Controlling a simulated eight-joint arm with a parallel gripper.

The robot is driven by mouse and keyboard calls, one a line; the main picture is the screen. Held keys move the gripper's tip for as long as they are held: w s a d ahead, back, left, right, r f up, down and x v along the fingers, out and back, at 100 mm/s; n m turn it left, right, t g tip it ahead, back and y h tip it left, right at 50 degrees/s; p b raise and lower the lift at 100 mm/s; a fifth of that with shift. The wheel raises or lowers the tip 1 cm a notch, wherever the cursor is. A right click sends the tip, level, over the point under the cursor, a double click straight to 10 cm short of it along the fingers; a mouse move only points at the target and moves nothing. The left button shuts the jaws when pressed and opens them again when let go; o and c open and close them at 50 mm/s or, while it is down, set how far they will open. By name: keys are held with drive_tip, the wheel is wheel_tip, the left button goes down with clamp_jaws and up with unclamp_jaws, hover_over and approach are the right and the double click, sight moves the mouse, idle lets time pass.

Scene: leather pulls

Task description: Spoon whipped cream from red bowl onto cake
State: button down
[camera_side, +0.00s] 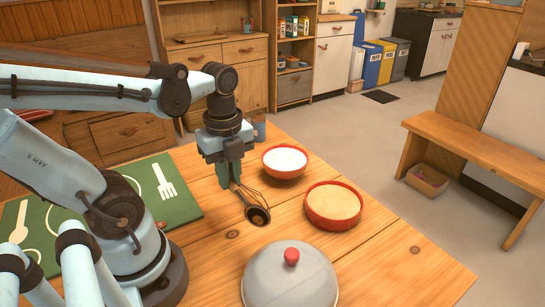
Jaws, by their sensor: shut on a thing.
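The red bowl (285,174) stands on the table and is full of white whipped cream (285,159). The cake (334,200) is pale tan and sits in a round red dish (334,222), in front and to the right of the bowl.
A grey domed lid (290,278) with a red knob stands at the front. Green mats (180,193) with pale cutlery shapes lie at left.

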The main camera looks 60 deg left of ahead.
drive_tip(key=w+a+r+y, duration=0.3)
drive_tip(key=w+a+r, duration=0.1)
drive_tip(key=w+a, duration=0.5)
drive_tip(key=w+a+r+y, duration=0.4)
drive_tip(key=w+a, duration=0.2)
drive_tip(key=w, duration=0.5)
drive_tip(key=shift+f, duration=5.7)
drive_tip(key=shift+a, duration=0.1)
drive_tip(key=shift+d, duration=0.2)
drive_tip(key=shift+a, duration=0.2)
